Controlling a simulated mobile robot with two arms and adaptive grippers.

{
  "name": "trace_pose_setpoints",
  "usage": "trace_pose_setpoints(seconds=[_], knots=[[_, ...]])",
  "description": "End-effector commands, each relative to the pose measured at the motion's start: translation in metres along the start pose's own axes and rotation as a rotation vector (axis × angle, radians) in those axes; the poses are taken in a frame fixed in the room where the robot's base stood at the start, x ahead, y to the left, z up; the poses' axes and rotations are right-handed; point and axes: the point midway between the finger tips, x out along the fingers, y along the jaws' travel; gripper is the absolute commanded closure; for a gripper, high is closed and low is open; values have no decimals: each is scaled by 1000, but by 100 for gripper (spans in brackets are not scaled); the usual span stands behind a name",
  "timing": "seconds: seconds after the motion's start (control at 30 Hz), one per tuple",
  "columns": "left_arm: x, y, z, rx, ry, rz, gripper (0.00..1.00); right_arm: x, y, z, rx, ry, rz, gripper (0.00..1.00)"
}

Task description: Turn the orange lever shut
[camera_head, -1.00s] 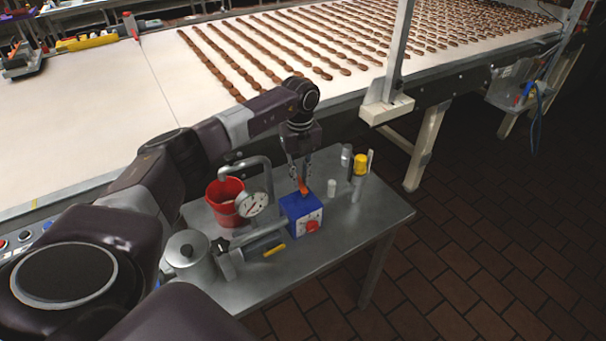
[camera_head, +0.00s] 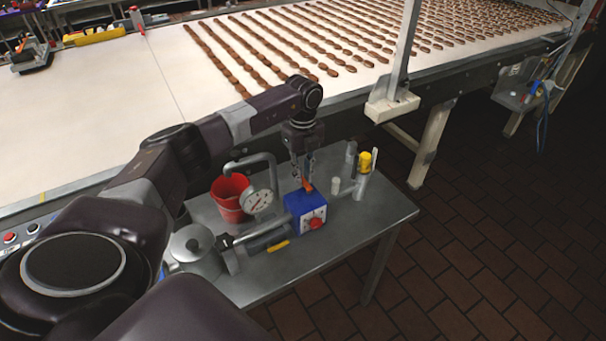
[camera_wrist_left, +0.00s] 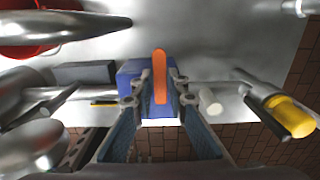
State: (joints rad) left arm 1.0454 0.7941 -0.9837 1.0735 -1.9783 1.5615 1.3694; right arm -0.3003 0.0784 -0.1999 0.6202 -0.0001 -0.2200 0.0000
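The orange lever (camera_head: 307,187) stands on top of a blue box (camera_head: 297,206) with a red knob on its front. The box sits on the small metal table. My left gripper (camera_head: 302,178) points down right above the box. In the left wrist view its two fingers (camera_wrist_left: 160,95) are apart, one on each side of the orange lever (camera_wrist_left: 160,75), with the blue box (camera_wrist_left: 130,80) below. Small gaps seem to show beside the lever, and I cannot tell whether a finger touches it. My right gripper is not in view.
A red bucket (camera_head: 228,193), a pipe with a dial gauge (camera_head: 258,202) and a metal pot (camera_head: 192,248) stand left of the box. A white cylinder (camera_head: 335,186) and a yellow-capped fitting (camera_head: 365,162) stand right. The conveyor (camera_head: 150,80) runs behind the table.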

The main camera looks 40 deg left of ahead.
Motion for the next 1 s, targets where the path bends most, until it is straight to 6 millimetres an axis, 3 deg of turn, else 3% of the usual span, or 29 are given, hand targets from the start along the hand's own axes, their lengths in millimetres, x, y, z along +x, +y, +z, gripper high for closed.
trace_pose_setpoints(seconds=[0.13,0.47,0.57,1.0], knots=[[0,0,0,0,0,-1,70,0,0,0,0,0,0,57],[-4,0,0,2,0,-1,70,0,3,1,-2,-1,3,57],[-15,-1,0,3,0,-2,70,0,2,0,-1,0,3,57],[-102,-1,0,2,0,-3,70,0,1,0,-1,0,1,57]])
